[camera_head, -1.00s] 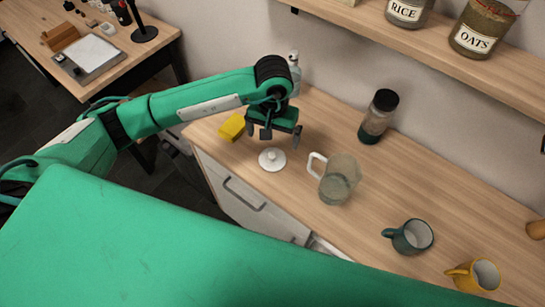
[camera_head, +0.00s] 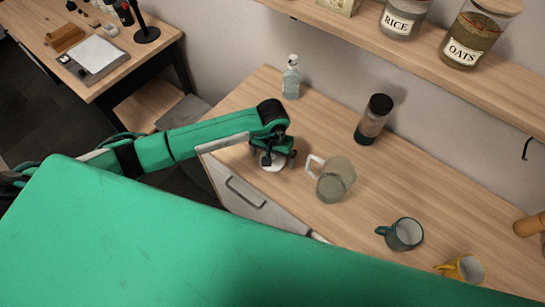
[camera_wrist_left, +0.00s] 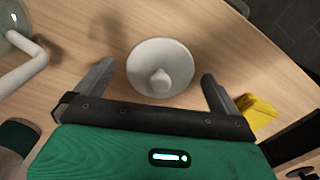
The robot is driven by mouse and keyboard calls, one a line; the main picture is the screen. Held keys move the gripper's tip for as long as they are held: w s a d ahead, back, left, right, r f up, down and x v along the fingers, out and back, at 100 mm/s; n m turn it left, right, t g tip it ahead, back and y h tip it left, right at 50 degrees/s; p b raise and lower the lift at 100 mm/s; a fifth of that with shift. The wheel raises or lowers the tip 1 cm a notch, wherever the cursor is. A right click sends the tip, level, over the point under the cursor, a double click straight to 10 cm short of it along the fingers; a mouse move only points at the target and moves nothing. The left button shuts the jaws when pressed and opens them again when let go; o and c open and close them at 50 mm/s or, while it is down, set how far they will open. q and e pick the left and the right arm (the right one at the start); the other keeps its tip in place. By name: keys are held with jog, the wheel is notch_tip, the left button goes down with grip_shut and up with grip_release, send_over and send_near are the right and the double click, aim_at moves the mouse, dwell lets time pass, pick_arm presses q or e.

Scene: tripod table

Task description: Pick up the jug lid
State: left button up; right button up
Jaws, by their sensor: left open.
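The jug lid (camera_head: 272,166) is a white disc with a knob on top, lying on the wooden counter near its front edge. In the head view my left gripper (camera_head: 272,158) is over it and hides part of it. In the left wrist view the whole lid (camera_wrist_left: 160,68) shows between the two spread fingers (camera_wrist_left: 158,88), with the knob facing the camera. The gripper is open and empty. I cannot tell whether the fingers touch the counter. The clear jug (camera_head: 335,180) with a white handle stands just right of the lid. My right gripper is not in view.
A yellow sponge-like block (camera_wrist_left: 257,112) lies beside one finger in the left wrist view. On the counter (camera_head: 300,220) are a glass bottle (camera_head: 291,78), a black-capped jar (camera_head: 373,120), a green mug (camera_head: 404,234) and a yellow mug (camera_head: 465,269). A shelf (camera_head: 440,75) with jars hangs above.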

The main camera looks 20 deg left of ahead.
pick_arm(q)
jog(key=c, duration=1)
jog(key=shift+c, duration=0.2)
